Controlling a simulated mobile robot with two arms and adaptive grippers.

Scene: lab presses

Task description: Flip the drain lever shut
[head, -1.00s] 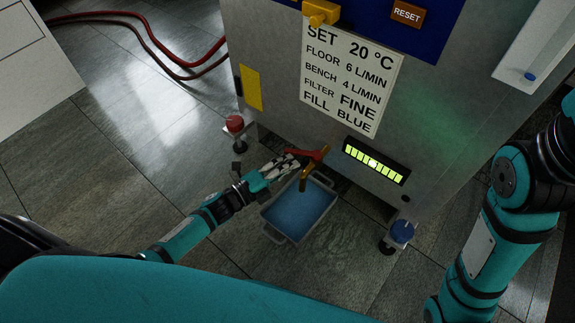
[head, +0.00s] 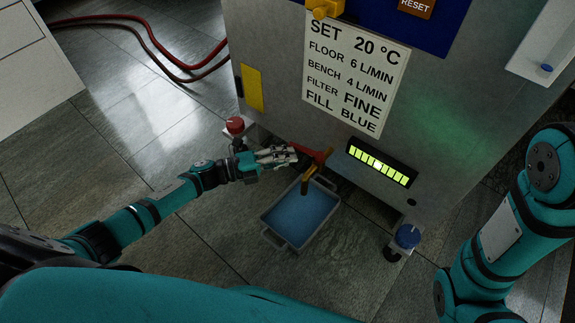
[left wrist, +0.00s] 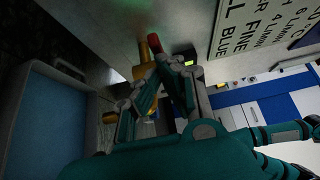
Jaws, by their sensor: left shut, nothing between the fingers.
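The drain valve is a brass spout (head: 306,183) low on the front of the machine, with a red drain lever (head: 318,156) on top. The lever points left, towards my left gripper (head: 292,156). That gripper is shut, with its fingertips close to the lever's left end; I cannot tell if they touch. In the left wrist view the red lever (left wrist: 148,96) shows close by the fingers (left wrist: 160,68), which partly hide it. The brass valve (left wrist: 143,50) is just beyond. My right gripper is out of view; only its arm shows at the right.
A grey tray (head: 270,236) of blue liquid stands on the floor under the spout. A red-topped foot (head: 235,125) is left of it, a blue-topped foot (head: 407,236) right. A lit level gauge (head: 380,165) is right of the valve. Open floor lies left.

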